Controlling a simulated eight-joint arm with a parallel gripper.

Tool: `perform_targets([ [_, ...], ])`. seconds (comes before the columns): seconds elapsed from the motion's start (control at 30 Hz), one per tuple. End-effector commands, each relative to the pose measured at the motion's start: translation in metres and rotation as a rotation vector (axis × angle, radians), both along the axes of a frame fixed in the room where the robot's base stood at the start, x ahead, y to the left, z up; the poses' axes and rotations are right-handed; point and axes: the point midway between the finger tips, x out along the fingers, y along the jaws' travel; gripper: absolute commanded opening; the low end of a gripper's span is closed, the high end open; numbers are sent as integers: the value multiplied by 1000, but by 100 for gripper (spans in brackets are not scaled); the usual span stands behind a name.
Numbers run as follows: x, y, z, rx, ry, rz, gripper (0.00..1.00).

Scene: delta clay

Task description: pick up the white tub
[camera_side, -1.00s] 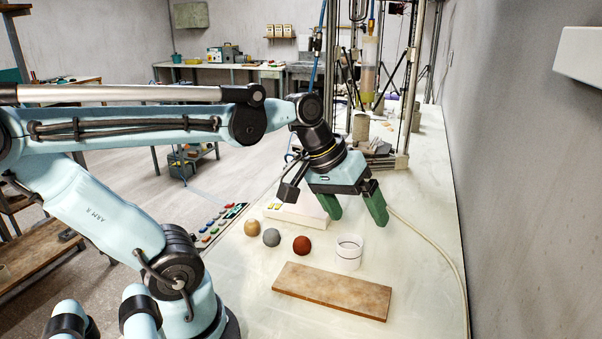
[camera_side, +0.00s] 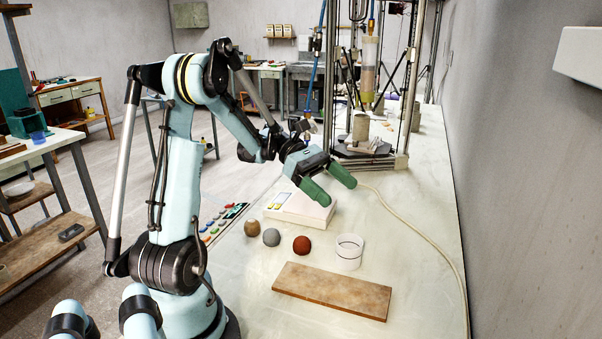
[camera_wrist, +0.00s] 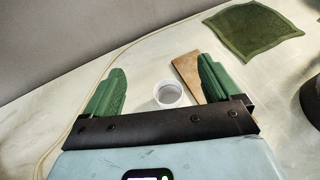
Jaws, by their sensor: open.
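The white tub (camera_side: 349,252) stands upright on the pale worktop, just behind a flat brown board and right of a red-brown ball. In the wrist view the tub (camera_wrist: 168,95) shows between my two green fingers, its open top facing the camera, and it looks empty. My gripper (camera_side: 336,190) is open with nothing between its fingers. It is above the worktop, behind the tub and apart from it. The wrist view also shows my gripper (camera_wrist: 160,85) with its fingers spread wide.
The brown board (camera_side: 332,291) lies in front of the tub. A red-brown ball (camera_side: 302,245), a grey ball (camera_side: 271,237) and a tan ball (camera_side: 251,228) sit to its left. A white box (camera_side: 300,208) is behind them. A hose (camera_side: 440,248) runs along the right. A green cloth (camera_wrist: 254,31) lies beyond the board.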

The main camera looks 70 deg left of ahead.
Motion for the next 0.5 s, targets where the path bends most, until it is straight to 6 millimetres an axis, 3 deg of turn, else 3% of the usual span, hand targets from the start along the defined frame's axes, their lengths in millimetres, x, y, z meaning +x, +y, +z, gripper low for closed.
perform_targets([
  [0.03,1,1,-18,1,0,0,90],
  [0.2,1,0,-69,3,-1,0,90],
  [0.33,1,0,-94,4,-2,0,90],
  [0.5,2,-3,-109,4,-2,-2,90],
])
